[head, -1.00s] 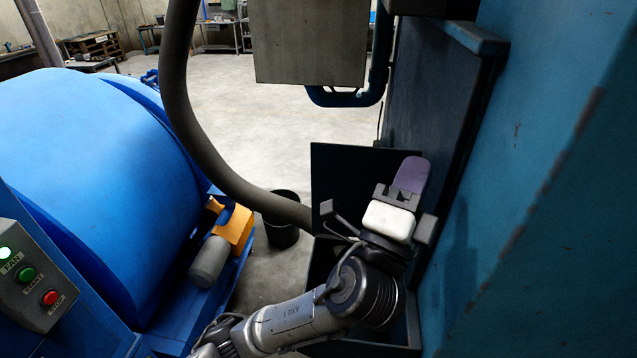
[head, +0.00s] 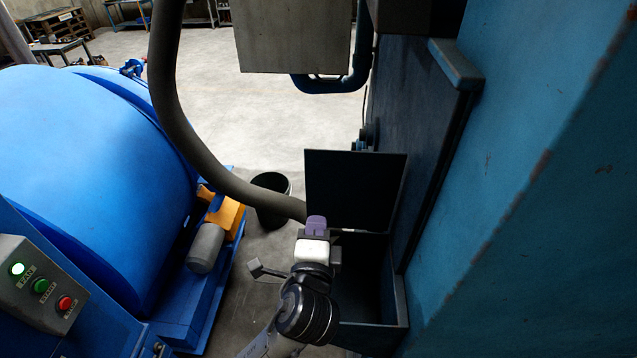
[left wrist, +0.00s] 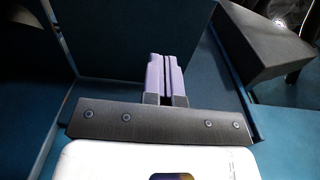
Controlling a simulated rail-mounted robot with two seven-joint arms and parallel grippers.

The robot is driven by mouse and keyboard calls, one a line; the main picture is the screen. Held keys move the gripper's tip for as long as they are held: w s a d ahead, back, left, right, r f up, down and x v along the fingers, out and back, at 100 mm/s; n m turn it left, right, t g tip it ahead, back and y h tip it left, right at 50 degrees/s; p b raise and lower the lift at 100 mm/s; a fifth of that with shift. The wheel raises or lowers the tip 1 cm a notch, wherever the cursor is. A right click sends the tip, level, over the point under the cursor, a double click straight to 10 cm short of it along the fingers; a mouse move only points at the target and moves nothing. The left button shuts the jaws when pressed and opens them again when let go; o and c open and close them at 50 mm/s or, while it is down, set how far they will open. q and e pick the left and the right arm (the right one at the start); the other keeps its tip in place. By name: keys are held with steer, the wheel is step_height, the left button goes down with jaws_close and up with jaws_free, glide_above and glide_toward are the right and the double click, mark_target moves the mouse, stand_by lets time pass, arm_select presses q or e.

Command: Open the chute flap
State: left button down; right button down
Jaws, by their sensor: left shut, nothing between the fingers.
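A dark flat panel (head: 355,185), which looks like the chute flap, stands upright at the back of an open-topped dark box (head: 398,305). My left gripper (head: 316,224) is shut and empty, with its purple fingers in front of the panel's lower left part in the head view. I cannot tell whether they touch it. In the left wrist view the two purple fingers (left wrist: 165,78) lie side by side, with a dark blue panel (left wrist: 130,35) behind them. My left wrist and arm hide the box's front left part. My right gripper is not in view.
A blue drum machine (head: 85,165) with a control box (head: 42,285) fills the left. A thick hose (head: 180,125) curves down behind my gripper. A black bucket (head: 270,205) stands on the floor. A blue wall (head: 540,200) closes off the right.

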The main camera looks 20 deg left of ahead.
mark_target(322, 178)
arm_select(q)
steer(key=p+x, duration=0.2)
steer(key=x, duration=0.9)
steer(key=shift+w+r, duration=0.1)
steer(key=shift+r, duration=0.05)
steer(key=w+p, duration=0.1)
steer(key=p, duration=0.1)
steer(key=w+g+p, duration=0.1)
steer(key=p, duration=0.1)
steer(key=shift+w+a+r, duration=0.1)
steer(key=shift+a+r, duration=0.1)
steer(key=shift+a, duration=0.15)
steer(key=shift+w+a+f, duration=0.1)
steer(key=shift+w+f, duration=0.1)
steer(key=shift+w, duration=0.25)
